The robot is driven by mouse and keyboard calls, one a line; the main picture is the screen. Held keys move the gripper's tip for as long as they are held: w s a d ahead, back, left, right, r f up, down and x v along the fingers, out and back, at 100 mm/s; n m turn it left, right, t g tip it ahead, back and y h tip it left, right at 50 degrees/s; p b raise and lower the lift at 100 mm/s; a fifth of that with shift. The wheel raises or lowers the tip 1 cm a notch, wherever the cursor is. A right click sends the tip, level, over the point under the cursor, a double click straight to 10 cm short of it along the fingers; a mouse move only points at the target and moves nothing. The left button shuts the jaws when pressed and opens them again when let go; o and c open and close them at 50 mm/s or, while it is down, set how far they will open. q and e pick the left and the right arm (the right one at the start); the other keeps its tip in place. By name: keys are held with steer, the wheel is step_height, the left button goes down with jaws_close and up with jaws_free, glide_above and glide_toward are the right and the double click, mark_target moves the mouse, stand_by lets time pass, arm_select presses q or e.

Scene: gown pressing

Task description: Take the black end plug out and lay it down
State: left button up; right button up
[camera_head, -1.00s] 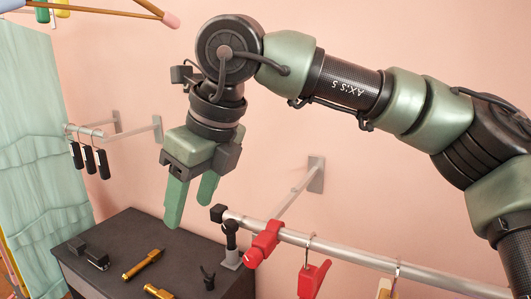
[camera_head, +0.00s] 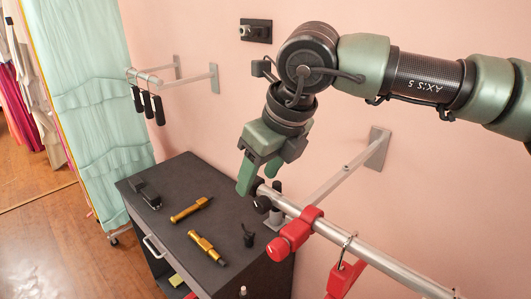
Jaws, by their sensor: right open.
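The black end plug (camera_head: 256,184) sits at the near left end of a silver rail (camera_head: 330,231), partly hidden by my gripper. My right gripper (camera_head: 257,180) is open, pointing down, with its green fingers close around the rail's end. One finger is in front of the plug and the other is behind it. I cannot tell whether they touch it. My left gripper is not in view.
A red clamp (camera_head: 293,233) and a hook with a red piece (camera_head: 345,275) are on the rail. The dark cabinet top (camera_head: 170,180) below holds a black stapler-like item (camera_head: 146,194), two brass tools (camera_head: 190,209) and a small stand. Some top surface is bare. A pale green curtain (camera_head: 95,90) hangs left.

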steer(key=shift+w+a+f, duration=0.1)
steer(key=shift+f, duration=0.25)
jaws_close()
steer(key=c, duration=0.8)
jaws_free()
jaws_close()
steer(key=shift+w+a, duration=0.15)
steer(key=shift+w+a, duration=0.65)
steer(key=shift+w+a, duration=0.25)
steer(key=shift+a, duration=0.05)
